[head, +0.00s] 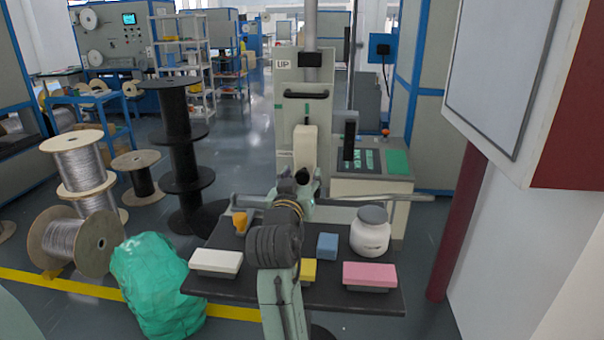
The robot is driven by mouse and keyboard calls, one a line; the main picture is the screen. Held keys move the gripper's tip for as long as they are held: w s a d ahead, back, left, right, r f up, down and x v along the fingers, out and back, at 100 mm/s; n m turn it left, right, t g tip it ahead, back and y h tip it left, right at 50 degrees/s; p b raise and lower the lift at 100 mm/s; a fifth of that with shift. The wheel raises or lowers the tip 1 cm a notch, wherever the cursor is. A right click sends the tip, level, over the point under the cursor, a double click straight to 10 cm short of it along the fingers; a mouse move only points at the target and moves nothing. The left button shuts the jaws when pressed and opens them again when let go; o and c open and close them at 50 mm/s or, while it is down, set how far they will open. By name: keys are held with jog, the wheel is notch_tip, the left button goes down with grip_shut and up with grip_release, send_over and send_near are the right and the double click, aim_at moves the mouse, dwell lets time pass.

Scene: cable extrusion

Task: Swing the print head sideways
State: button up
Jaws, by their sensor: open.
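The printing machine, a pale grey upright unit (288,111) marked "UP" with a black handle, stands ahead at the centre. A cream block (305,148) on its front looks like the print head, but I cannot be sure. My gripper (302,177) is open and small in the view, just below this block and partly hidden by my own wrist. I cannot tell whether it touches the block. A light metal bar (392,198) reaches out to the right at about my gripper's height.
A dark table (334,297) in front holds a white block (216,262), a pink block (369,275), a blue block (327,246), a yellow block (308,271), an orange item (240,222) and a white jar (370,231). Cable spools (75,240) and a green bag (155,287) stand left.

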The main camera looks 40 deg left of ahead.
jog(key=shift+w+a, duration=0.1)
jog(key=shift+w, duration=0.1)
grip_shut()
dwell(0.6)
